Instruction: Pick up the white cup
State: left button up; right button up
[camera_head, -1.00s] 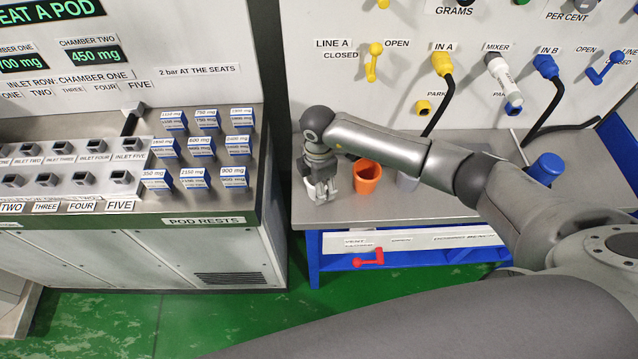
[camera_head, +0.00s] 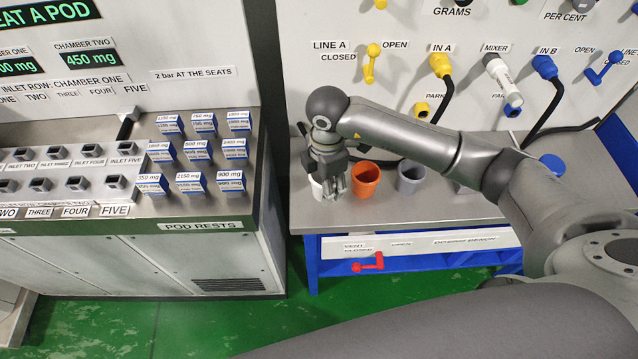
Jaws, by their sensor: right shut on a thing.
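The white cup (camera_head: 317,187) is at the left end of the grey bench, mostly hidden behind the fingers of my right gripper (camera_head: 333,190). A strip of its white side shows left of the fingers. My right gripper points down and is shut on the cup. I cannot tell whether the cup's base is clear of the bench top. My left gripper is not in view.
An orange cup (camera_head: 365,179) stands close to the right of my right gripper. A grey cup (camera_head: 411,177) stands beyond it, under my right arm. A blue object (camera_head: 552,164) is partly hidden behind my arm. The pod rests (camera_head: 200,226) stand left, across a gap.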

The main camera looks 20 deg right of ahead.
jog(key=s+d+r+b, duration=0.1)
jog(key=s+r+b, duration=0.1)
jog(key=s+r, duration=0.3)
jog(key=s, duration=0.4)
jog(key=shift+s+d, duration=0.2)
jog(key=shift+s, duration=0.2)
